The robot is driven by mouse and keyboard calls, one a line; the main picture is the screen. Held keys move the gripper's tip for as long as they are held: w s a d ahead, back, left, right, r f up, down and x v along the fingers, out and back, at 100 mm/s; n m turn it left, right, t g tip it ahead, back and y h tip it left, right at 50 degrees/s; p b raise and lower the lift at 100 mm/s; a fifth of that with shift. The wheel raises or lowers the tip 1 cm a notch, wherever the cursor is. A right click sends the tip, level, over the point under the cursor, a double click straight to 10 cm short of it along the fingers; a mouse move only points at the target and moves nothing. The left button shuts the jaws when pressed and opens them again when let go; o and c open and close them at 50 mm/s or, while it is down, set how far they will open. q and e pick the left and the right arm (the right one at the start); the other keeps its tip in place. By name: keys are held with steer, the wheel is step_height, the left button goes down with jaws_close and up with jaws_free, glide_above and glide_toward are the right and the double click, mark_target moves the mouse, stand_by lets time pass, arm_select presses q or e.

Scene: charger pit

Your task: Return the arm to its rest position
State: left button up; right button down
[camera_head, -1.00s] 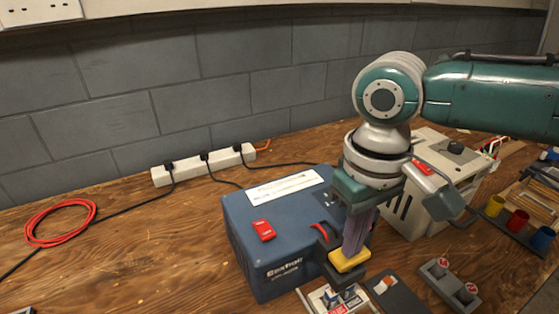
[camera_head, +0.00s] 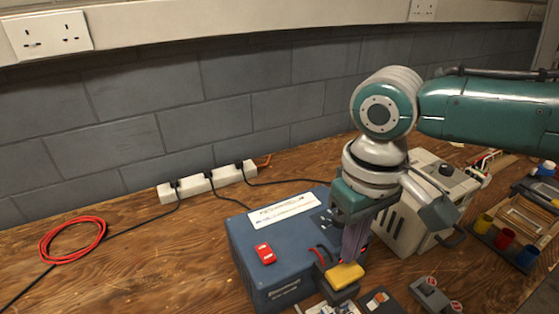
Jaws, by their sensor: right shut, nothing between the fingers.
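My right arm comes in from the right, and its gripper (camera_head: 346,272) points down at the front right corner of the blue box (camera_head: 262,282). The gripper is shut with nothing seen between its fingers. My left gripper is not in view.
A white power strip (camera_head: 208,181) with black plugs lies by the grey block wall. A coiled red cable (camera_head: 72,240) is at the left. A cream-coloured unit (camera_head: 408,226) stands behind my right arm. Coloured cups (camera_head: 504,238) stand at the right.

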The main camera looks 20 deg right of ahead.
steer(key=shift+r+p, duration=0.4)
steer(key=shift+r, duration=0.15)
steer(key=shift+f, duration=0.1)
